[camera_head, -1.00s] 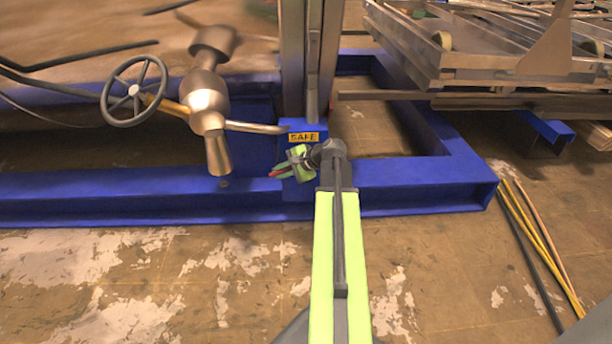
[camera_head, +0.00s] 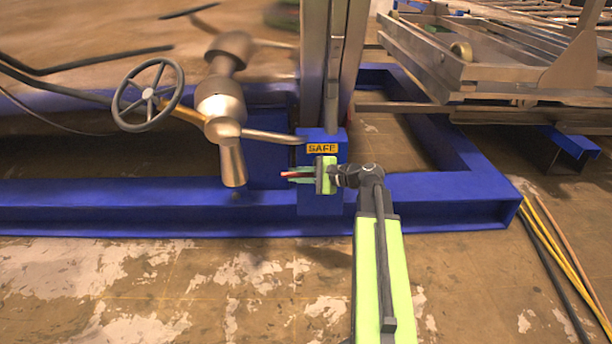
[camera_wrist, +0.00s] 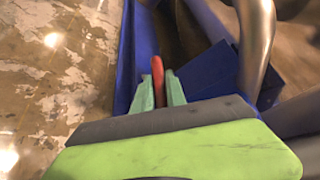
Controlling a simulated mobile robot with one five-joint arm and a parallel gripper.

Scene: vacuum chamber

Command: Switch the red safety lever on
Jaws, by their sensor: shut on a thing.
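The red safety lever (camera_wrist: 157,72) shows in the wrist view between the two green fingers of my gripper (camera_wrist: 159,90), which are shut on it. In the head view the red lever (camera_head: 289,175) is a short red tip at the left end of my gripper (camera_head: 302,174). My gripper points left, just below the yellow SAFE label (camera_head: 322,148) on the blue box (camera_head: 335,135). The lever's mount is hidden behind the gripper.
A blue steel frame (camera_head: 440,211) runs across the floor behind my arm. A grey handwheel (camera_head: 133,105) and a metal valve body (camera_head: 220,97) stand left of the gripper. Metal racks (camera_head: 470,90) stand at the back right. Yellow and black cables (camera_head: 560,245) lie on the right.

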